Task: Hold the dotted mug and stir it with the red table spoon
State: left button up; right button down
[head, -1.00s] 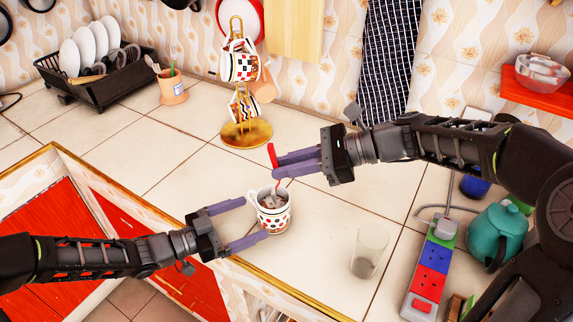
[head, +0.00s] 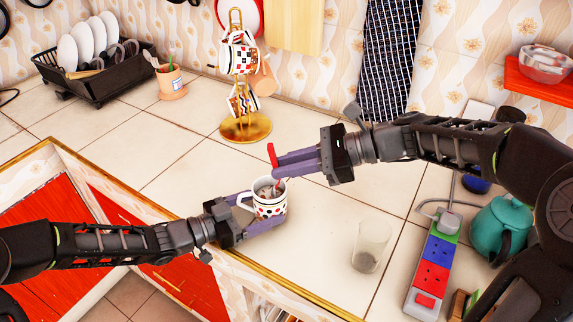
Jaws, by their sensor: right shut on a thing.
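The dotted mug (head: 269,207), white with coloured dots and a dark rim, stands upright at the counter's front, its handle to the left. My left gripper (head: 258,212) reaches in from the left with its fingers at the mug; the near finger passes in front of its lower part. The mug hides part of the far finger, so I cannot tell whether they grip it. My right gripper (head: 292,160) is shut on the red spoon (head: 272,156), right of and above the mug. The spoon's lower end is down at the mug's opening.
A clear glass (head: 370,247) stands right of the mug. Farther right are a power strip (head: 432,269) and a teal teapot (head: 501,228). A mug tree (head: 244,128) with patterned mugs stands behind. A dish rack (head: 95,78) is at the back left. The left-middle counter is clear.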

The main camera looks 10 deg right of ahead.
pick_arm(q)
jog(key=shift+w+a, duration=0.1)
jog(key=shift+w, duration=0.05)
jog(key=c, duration=1)
jog(key=o, duration=1.5)
jog(key=shift+c, duration=0.2)
jog(key=v, duration=1.2)
